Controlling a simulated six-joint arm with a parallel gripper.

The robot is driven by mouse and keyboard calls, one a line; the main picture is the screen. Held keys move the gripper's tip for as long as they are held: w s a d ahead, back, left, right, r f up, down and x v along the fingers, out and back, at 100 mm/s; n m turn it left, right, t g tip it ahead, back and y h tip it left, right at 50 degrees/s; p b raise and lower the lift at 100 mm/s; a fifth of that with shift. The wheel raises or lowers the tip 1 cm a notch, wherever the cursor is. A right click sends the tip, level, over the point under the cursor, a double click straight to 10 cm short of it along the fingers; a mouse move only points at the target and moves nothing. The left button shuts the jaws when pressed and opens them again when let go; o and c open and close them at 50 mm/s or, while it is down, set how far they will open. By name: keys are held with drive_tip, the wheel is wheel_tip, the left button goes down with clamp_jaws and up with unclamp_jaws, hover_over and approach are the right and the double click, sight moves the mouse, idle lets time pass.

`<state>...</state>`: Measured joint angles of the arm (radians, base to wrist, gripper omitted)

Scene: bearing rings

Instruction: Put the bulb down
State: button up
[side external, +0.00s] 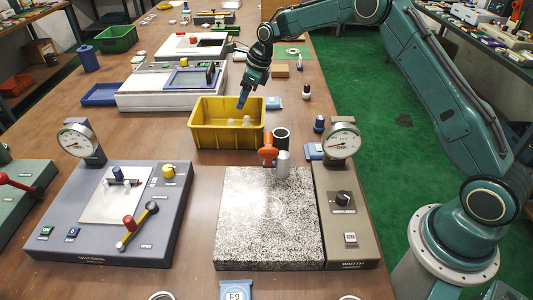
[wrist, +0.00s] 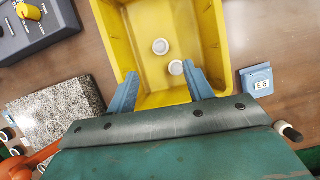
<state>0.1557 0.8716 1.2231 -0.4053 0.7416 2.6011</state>
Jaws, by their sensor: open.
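My gripper (side external: 242,99) is over the yellow bin (side external: 205,137), away from the bulb. In the wrist view my gripper (wrist: 162,88) has its blue fingers spread, with nothing held between them.
A dial gauge (side external: 343,140) stands on a brown-grey unit right of the granite plate. A grey-blue console (side external: 120,235) with levers and another dial is at the left. A blue E6 tag block (wrist: 257,80) sits right of the bin. Bare table lies between console and granite.

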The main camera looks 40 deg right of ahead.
drive_tip(key=s+a+r+n+t+h, duration=0.1)
drive_tip(key=s+a+r+n+h, duration=0.1)
drive_tip(key=s+r+n, duration=1.45)
drive_tip(key=s+r+n+t+h, duration=0.1)
drive_tip(key=s+n, duration=1)
drive_tip(key=s, duration=1.8)
drive_tip(key=shift+s+d+r, duration=0.15)
drive_tip(key=shift+r, duration=0.3)
